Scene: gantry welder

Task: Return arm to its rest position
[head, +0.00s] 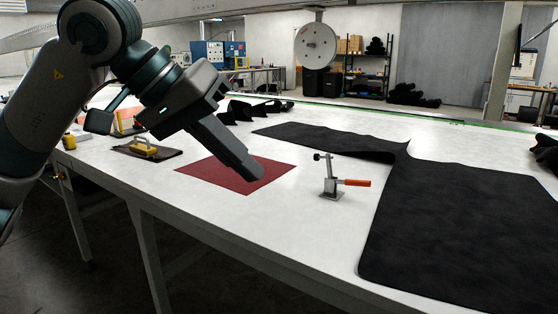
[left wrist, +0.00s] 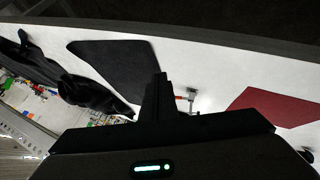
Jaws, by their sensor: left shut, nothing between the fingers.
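My left arm comes in from the left in the head view. Its gripper (head: 244,168) hangs over the white table, above the dark red sheet (head: 225,184), with its fingers together and nothing between them. In the left wrist view the shut fingers (left wrist: 158,92) point away from the camera, and the red sheet (left wrist: 270,107) lies to their right. The toggle clamp with an orange handle (head: 335,183) stands on the table to the right of the gripper; it also shows in part behind the fingers in the left wrist view (left wrist: 192,95). My right gripper is not in view.
A large black sheet (head: 460,235) covers the table's right side, with a raised fold at its far part. A yellow-handled tool (head: 144,147) rests on a dark pad at left. Black folded pieces (head: 240,110) lie farther back. Bare white table (head: 290,225) shows along the front edge.

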